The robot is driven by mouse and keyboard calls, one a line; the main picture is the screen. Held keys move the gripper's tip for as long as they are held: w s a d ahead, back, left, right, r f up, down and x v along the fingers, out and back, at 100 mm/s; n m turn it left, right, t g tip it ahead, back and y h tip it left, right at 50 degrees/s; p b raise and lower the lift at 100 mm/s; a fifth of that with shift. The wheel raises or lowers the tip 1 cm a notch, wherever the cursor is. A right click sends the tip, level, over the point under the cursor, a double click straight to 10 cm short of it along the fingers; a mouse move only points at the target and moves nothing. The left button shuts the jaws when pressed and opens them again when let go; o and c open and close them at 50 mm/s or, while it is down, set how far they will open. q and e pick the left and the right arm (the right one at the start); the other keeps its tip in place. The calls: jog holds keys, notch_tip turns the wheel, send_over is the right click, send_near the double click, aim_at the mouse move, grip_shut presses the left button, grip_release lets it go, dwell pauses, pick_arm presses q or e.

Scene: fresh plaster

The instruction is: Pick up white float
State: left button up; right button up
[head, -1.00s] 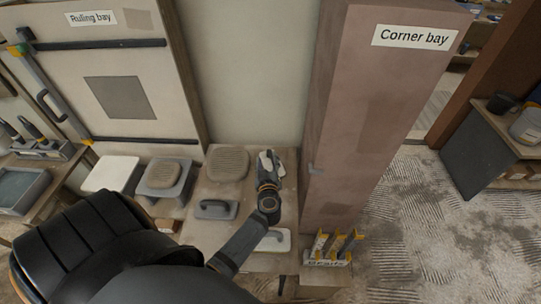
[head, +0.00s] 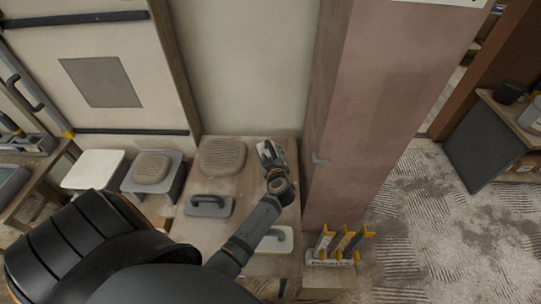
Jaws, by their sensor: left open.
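The white float (head: 284,240), a pale flat plate with a handle, lies near the front right of the wooden bench (head: 206,233). My left forearm crosses over its left part and hides some of it. My left gripper (head: 267,149) is open over the back right of the bench, beyond the float and not touching it. Whether a pale patch at its fingers is part of the gripper or something behind it, I cannot tell. My right gripper is not in view.
A grey float (head: 209,206) and a round-cornered brown pad (head: 222,157) lie left of my arm. A pinkish pillar (head: 365,120) stands close on the right. A rack of yellow-marked tools (head: 335,246) stands at its foot.

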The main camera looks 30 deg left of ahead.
aim_at(271, 151)
pick_arm(q)
jog(key=shift+f+b+x, duration=0.1)
jog(key=shift+b+x, duration=0.1)
jog(key=shift+x, duration=1.15)
jog(key=shift+f+b+x, duration=0.15)
jog(key=shift+x, duration=1.2)
jog(key=shift+d+r, duration=0.15)
jog(key=shift+d, duration=0.1)
jog(key=shift+c, duration=0.8)
grip_shut()
